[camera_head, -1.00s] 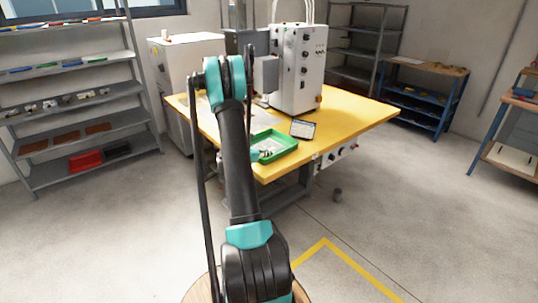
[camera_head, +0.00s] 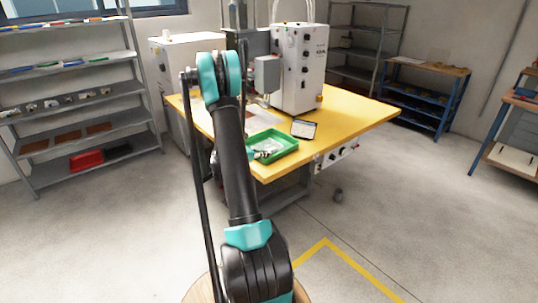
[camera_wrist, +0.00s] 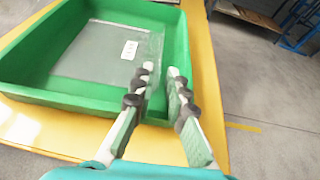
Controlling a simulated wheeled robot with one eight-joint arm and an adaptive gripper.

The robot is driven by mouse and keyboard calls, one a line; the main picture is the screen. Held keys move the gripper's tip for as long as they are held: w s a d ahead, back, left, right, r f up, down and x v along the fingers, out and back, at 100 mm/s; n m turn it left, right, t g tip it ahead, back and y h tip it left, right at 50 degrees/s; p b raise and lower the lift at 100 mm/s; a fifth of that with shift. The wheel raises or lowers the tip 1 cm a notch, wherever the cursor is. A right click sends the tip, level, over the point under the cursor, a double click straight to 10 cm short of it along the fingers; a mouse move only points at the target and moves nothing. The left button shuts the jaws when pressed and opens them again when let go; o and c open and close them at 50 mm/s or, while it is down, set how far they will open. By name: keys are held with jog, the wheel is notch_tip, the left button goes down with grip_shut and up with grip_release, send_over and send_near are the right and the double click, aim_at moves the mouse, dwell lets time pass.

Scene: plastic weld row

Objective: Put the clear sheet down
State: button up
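The clear sheet (camera_wrist: 105,55) lies in the green tray (camera_wrist: 60,97), and a small white label is on it. The tray also shows in the head view (camera_head: 284,151), near the front edge of the yellow table. My gripper (camera_wrist: 160,70) is over the tray's near right corner in the wrist view. Its two fingers stand apart with a narrow gap between the tips. The left finger overlaps the sheet's right edge, and I see no sheet clamped between the fingers. In the head view my arm partly hides the gripper and the tray's left side.
A white machine (camera_head: 298,70) stands on the yellow table (camera_head: 350,108) behind the tray. A dark tablet (camera_head: 303,129) lies right of the tray. Grey shelves (camera_head: 70,95) stand at left and a blue-framed bench (camera_head: 425,95) at the back right. The floor in front is clear.

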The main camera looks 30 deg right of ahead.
jog(key=v, duration=0.7)
jog(key=shift+a+r, duration=0.1)
jog(key=shift+a, duration=0.15)
jog(key=shift+s+a+r, duration=0.15)
jog(key=shift+a+r, duration=0.05)
jog(key=shift+a, duration=0.3)
jog(key=s+a+m+t+y, duration=0.1)
jog(key=s+a+m+y, duration=0.5)
jog(key=s+a+m, duration=0.3)
jog(key=s+a+r+m+t+y, duration=0.1)
jog(key=s+a+m+y, duration=0.6)
jog(key=s+a, duration=1)
jog(key=a+m, duration=0.3)
jog(key=a, duration=0.1)
jog(key=shift+s+a+m, duration=0.25)
jog(key=shift+a+m, duration=0.05)
jog(key=shift+a, duration=0.05)
